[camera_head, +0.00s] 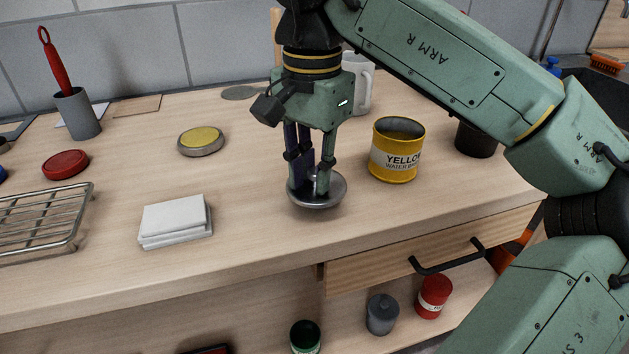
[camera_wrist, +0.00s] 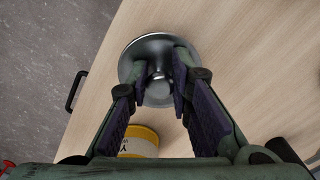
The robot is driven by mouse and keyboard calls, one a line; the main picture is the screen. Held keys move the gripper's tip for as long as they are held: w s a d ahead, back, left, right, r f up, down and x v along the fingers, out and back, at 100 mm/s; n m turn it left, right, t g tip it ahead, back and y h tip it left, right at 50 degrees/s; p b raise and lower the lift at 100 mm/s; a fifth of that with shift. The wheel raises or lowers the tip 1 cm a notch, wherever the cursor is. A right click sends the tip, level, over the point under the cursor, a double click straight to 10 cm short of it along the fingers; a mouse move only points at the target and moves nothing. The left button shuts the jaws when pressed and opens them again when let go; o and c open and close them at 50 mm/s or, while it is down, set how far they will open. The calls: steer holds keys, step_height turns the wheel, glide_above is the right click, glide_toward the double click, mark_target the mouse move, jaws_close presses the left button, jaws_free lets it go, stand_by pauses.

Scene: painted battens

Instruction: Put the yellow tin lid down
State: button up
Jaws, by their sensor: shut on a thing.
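A round silver metal lid (camera_head: 335,192) with a small knob is in my gripper (camera_head: 309,184), low over the worktop or on it; I cannot tell whether it touches. In the wrist view the lid (camera_wrist: 132,62) lies flat between the fingers of my gripper (camera_wrist: 161,80), which are shut on its knob. The yellow tin (camera_head: 390,162), labelled YELLOW, stands upright and uncovered to the right of the lid, apart from it. The tin (camera_wrist: 138,142) also shows in the wrist view, partly hidden by my gripper.
A yellow-topped round tin (camera_head: 201,141), stacked white cloths (camera_head: 175,221), a red lid (camera_head: 65,164) and a wire rack (camera_head: 45,222) lie to the left. A pale mug (camera_head: 358,85) and a black pot (camera_head: 476,140) stand behind and right. Wood is clear between the cloths and the lid.

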steer(key=f, duration=0.1)
steer(key=w+f, duration=0.1)
steer(key=f, duration=0.1)
steer(key=shift+d+p, duration=0.15)
steer(key=shift+p, duration=0.15)
steer(key=shift+f, duration=0.3)
steer(key=shift+f, duration=0.2)
steer(key=o, duration=0.9)
steer(key=shift+o, duration=0.2)
step_height(320, 180, up, 12)
steer(key=shift+r+p, duration=0.2)
steer(key=shift+p, duration=0.25)
